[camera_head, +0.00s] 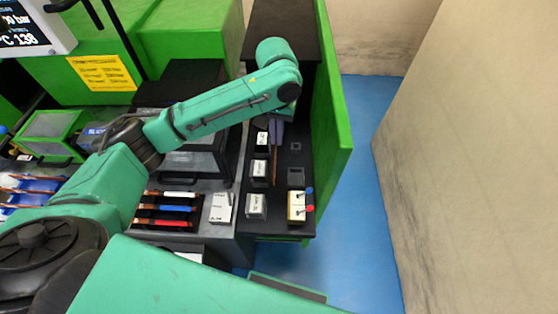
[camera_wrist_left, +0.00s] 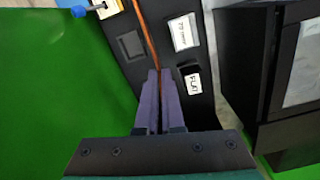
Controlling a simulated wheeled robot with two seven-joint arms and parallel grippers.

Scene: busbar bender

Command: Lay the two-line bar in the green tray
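My left gripper (camera_head: 276,138) reaches down over the dark bench section on the right. Its two purple fingers (camera_wrist_left: 160,78) are close together in the left wrist view. A thin copper-coloured bar (camera_head: 274,170) runs out from between the fingertips, and the wrist view shows it too (camera_wrist_left: 145,36). The gripper appears shut on it. I cannot make out lines on this bar. A green-framed box with a grey top (camera_head: 50,128) stands at the far left; I cannot tell whether it is the green tray. My right gripper is not in view.
Several small labelled blocks (camera_head: 256,205) stand near the bar. A cream block with red and blue knobs (camera_head: 297,206) is at the front right. A green panel (camera_head: 330,120) rises close on the right.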

